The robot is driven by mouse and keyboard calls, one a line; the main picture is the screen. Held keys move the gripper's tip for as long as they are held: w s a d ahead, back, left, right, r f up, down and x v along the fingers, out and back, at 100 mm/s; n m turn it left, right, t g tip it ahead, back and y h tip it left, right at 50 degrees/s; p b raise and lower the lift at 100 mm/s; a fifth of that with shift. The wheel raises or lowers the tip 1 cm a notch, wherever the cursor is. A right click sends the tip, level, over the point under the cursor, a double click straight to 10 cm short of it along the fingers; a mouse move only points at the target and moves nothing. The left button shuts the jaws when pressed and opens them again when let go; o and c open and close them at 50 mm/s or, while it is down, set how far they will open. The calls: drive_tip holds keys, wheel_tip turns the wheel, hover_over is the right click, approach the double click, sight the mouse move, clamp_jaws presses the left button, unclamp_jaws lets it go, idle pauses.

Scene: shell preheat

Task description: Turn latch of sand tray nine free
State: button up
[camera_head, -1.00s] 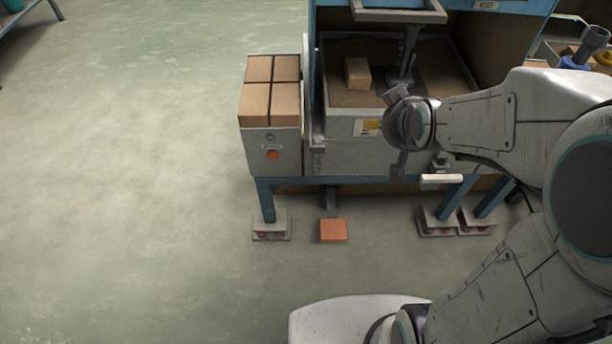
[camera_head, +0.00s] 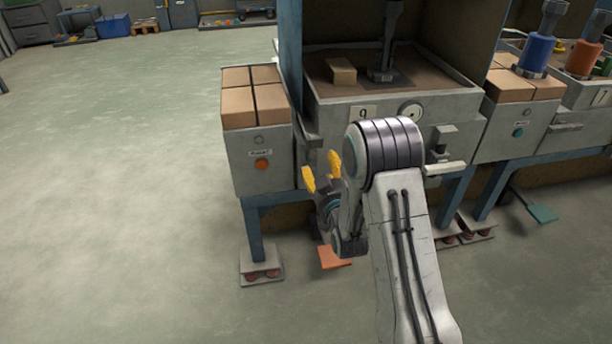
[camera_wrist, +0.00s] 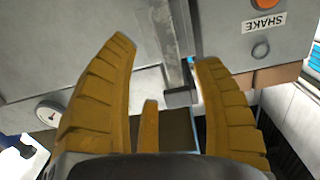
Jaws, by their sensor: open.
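Sand tray nine (camera_head: 330,114) is a grey box of brown sand with a "9" plate (camera_head: 364,113) on its front. At its left front corner a small grey latch (camera_head: 313,141) shows in the head view. In the wrist view, which is upside down, a grey upright bar with a short round peg (camera_wrist: 180,97) seems to be this latch. My gripper (camera_head: 321,172) has yellow fingers, open and empty, just below and in front of that corner. In the wrist view the peg lies between the spread fingers (camera_wrist: 166,52), apparently beyond them. I see no contact.
A grey box (camera_head: 258,165) with brown blocks and an orange button stands close left of the tray. A gauge (camera_head: 411,109) and a pale handle (camera_head: 444,169) are to the right. An orange pedal (camera_head: 333,258) is below. The floor (camera_head: 120,200) at left is open.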

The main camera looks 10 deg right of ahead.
sight(315, 160)
drive_tip(key=shift+w+a+f+b, duration=0.1)
drive_tip(key=shift+a+f+b, duration=0.2)
drive_tip(key=shift+f+b, duration=0.45)
drive_tip(key=w+b, duration=0.4)
drive_tip(key=shift+w+f, duration=0.15)
drive_tip(key=shift+w, duration=1.25)
clamp_jaws()
